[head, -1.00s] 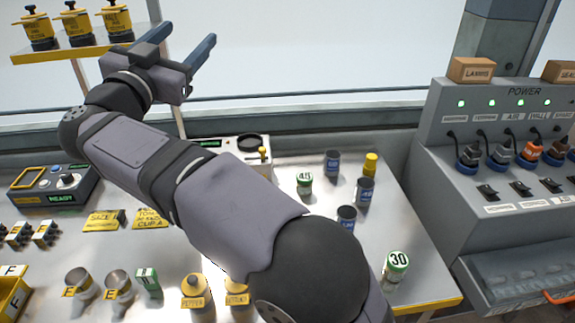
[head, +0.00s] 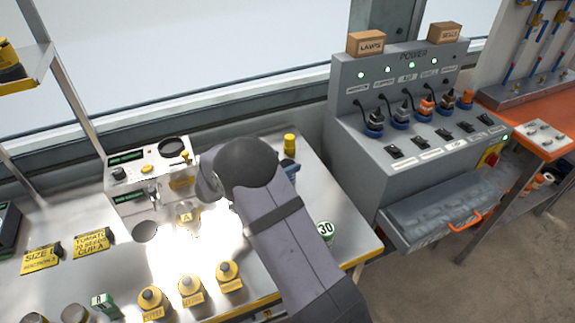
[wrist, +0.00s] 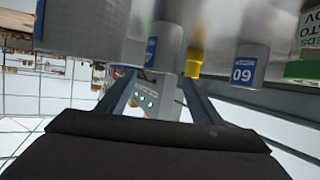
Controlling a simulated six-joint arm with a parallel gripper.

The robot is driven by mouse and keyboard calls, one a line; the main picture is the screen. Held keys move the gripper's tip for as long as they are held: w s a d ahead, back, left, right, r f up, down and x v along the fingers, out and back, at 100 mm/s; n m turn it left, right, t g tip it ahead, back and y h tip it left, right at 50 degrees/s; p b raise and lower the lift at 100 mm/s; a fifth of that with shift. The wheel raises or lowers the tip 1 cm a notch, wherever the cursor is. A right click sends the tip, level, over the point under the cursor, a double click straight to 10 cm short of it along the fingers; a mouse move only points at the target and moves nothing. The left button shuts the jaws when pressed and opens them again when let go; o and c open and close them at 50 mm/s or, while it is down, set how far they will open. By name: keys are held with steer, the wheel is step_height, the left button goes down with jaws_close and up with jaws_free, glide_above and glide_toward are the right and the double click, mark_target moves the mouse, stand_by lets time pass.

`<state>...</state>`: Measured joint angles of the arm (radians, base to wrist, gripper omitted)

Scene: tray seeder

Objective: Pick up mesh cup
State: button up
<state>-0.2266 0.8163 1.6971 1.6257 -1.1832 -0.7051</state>
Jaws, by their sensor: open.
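The mesh cups look like grey cylinders with blue labels. In the wrist view, which is upside down, one cup (wrist: 166,48) shows ahead between the finger lines, and one marked 60 (wrist: 246,62) is to the right. A large grey cylinder (wrist: 85,28) fills the upper left, very near the camera. My gripper (wrist: 158,90) is open with nothing visibly held. Whether the fingers straddle a cup is unclear. In the head view my arm hides the gripper and most of the cups; only a bluish piece (head: 290,168) shows beside the arm.
A control box (head: 147,178) is left and a grey power console (head: 420,150) right.

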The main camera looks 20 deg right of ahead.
steer(key=shift+a+f+p, duration=0.3)
steer(key=shift+f+p, duration=0.05)
steer(key=shift+p, duration=0.35)
steer(key=shift+a+f+m, duration=0.1)
steer(key=shift+f+m, duration=0.2)
steer(key=shift+f, duration=0.15)
steer(key=shift+p+x, duration=0.5)
steer(key=shift+x, duration=0.6)
steer(key=shift+s+p+x, duration=0.15)
steer(key=shift+p+x, duration=0.3)
steer(key=shift+x, duration=0.45)
steer(key=shift+s+p+x, duration=0.15)
steer(key=shift+p+x, duration=0.3)
steer(key=shift+x, duration=1.35)
steer(key=c, duration=1.1)
